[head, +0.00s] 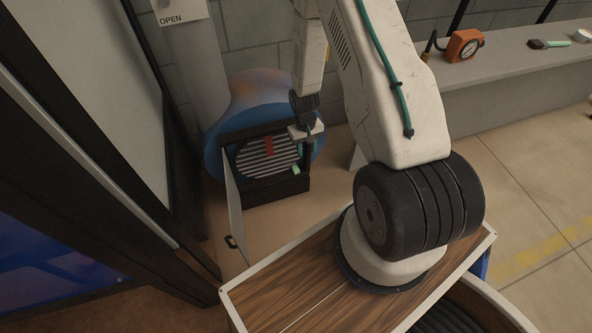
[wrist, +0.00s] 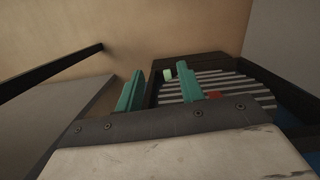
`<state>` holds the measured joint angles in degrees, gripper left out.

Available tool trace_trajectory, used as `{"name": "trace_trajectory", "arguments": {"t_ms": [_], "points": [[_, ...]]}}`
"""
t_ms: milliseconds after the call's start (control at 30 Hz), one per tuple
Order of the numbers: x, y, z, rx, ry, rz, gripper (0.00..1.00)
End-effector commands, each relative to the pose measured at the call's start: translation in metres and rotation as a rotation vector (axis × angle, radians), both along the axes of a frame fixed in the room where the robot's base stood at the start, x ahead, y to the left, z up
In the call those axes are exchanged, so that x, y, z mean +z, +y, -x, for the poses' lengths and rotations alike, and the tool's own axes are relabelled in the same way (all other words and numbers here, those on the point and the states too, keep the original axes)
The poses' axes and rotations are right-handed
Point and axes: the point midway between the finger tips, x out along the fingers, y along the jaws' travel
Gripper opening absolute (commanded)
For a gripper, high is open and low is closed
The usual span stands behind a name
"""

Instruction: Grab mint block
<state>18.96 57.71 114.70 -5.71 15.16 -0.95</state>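The mint block (head: 295,169) is a small pale green piece inside an open dark box (head: 290,187), near its front right. In the wrist view the mint block (wrist: 168,74) shows beyond my fingers, in the gap between them and nearer the right one. My gripper (wrist: 160,78) has two teal fingers standing well apart, with nothing seen held between them. In the head view my gripper (head: 305,138) hangs at the right side of the box, above the mint block; its fingers are partly hidden there.
The box's pale door (head: 236,212) stands open toward me. A bench (head: 500,75) runs along the right wall.

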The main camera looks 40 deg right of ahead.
Motion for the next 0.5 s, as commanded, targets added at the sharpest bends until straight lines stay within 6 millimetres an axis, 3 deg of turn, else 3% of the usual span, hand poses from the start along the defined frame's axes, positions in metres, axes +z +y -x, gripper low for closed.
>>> {"name": "trace_trajectory", "arguments": {"t_ms": [33,200,400,500], "points": [[-0.035,-0.003,0.004,-0.005,-0.017,-0.001,0.38],[-0.136,-0.012,0.011,-0.013,-0.132,0.013,0.38],[-0.245,-0.012,0.031,-0.021,-0.319,0.042,0.38],[-0.290,-0.007,0.040,-0.024,-0.442,0.064,0.38]]}}
